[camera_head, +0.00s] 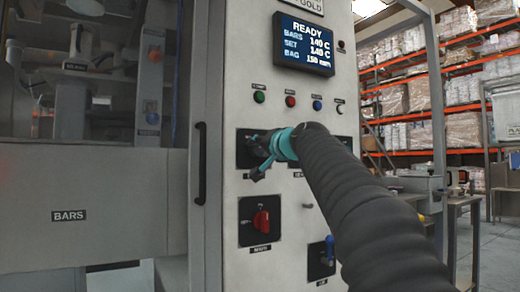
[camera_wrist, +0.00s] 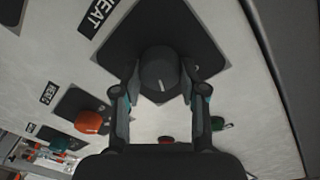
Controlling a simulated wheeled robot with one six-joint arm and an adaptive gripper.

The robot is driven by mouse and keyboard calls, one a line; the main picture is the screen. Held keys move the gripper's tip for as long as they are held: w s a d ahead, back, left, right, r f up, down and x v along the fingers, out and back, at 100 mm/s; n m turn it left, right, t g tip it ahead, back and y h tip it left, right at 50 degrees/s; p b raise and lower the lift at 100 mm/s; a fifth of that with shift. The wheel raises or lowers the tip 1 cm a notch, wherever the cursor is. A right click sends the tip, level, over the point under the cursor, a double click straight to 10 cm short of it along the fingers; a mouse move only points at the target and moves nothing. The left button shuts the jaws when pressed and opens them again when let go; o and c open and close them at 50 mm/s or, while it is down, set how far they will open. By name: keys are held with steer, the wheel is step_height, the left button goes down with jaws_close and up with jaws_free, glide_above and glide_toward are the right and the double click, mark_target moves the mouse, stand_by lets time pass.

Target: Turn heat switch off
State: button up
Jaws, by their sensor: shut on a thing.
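The heat switch is a dark round knob (camera_wrist: 159,72) with a white pointer line, on a black plate (camera_wrist: 125,45) beside a label reading HEAT (camera_wrist: 101,14) in the wrist view. My gripper (camera_wrist: 160,88) has one finger on each side of the knob and is shut on it. In the head view my gripper (camera_head: 266,154) is at the black plate (camera_head: 244,158) on the left of the panel's switch row. It hides the knob there. The pointer line is short, and I cannot tell which marked position it points to.
Above are a display (camera_head: 305,45) reading READY and several buttons, including a green one (camera_head: 259,97). Below are a red knob (camera_head: 262,221) and a blue lever (camera_head: 330,250). An orange knob (camera_wrist: 88,122) sits close by in the wrist view. A door handle (camera_head: 200,163) stands at left.

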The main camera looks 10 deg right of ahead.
steer(key=shift+n+b, duration=0.35)
steer(key=shift+n, duration=0.05)
steer(key=shift+f+n+b, duration=0.1)
steer(key=shift+n+b, duration=0.35)
steer(key=shift+n, duration=0.05)
steer(key=n+b, duration=0.2)
steer(key=n, duration=0.2)
steer(key=shift+n+b, duration=0.3)
steer(key=n+b, duration=0.2)
steer(key=n, duration=0.3)
steer(key=shift+a+n+y, duration=0.1)
steer(key=shift+n+y, duration=0.3)
steer(key=o, duration=1.1)
steer(key=shift+o, duration=0.2)
steer(key=shift+s, duration=0.15)
steer(key=v, duration=1.1)
steer(key=shift+s+f, duration=0.2)
steer(key=shift+s, duration=0.15)
